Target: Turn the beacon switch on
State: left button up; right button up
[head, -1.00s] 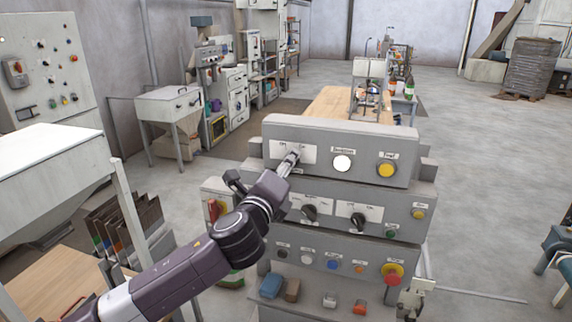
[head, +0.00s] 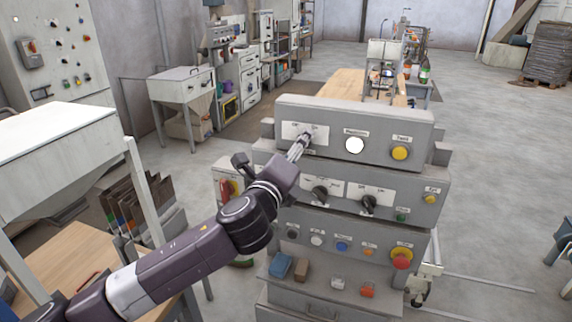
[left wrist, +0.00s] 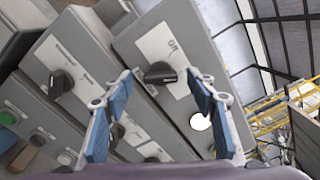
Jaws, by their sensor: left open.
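The beacon switch is most likely the black rotary knob (left wrist: 160,73) on the white ON/OFF plate of the console's top panel. In the left wrist view it sits between the two blue fingertips, with its bar roughly crosswise in the picture. I cannot tell whether the fingers touch it. In the head view the plate (head: 292,129) shows, but my gripper hides the knob. My left gripper (head: 304,142) points at this plate; its fingers (left wrist: 163,84) are open around the knob. A lit white round lamp (head: 354,145) is to the right on the same panel. My right gripper is not in view.
Below are two more black knobs (head: 320,194) on white plates, several coloured buttons and a red emergency button (head: 402,257). A yellow button (head: 399,153) is on the top panel. A white-topped cabinet (head: 60,135) stands at left.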

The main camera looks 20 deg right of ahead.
pick_arm(q)
jog(key=v, duration=1)
jog(key=shift+s+a, duration=0.2)
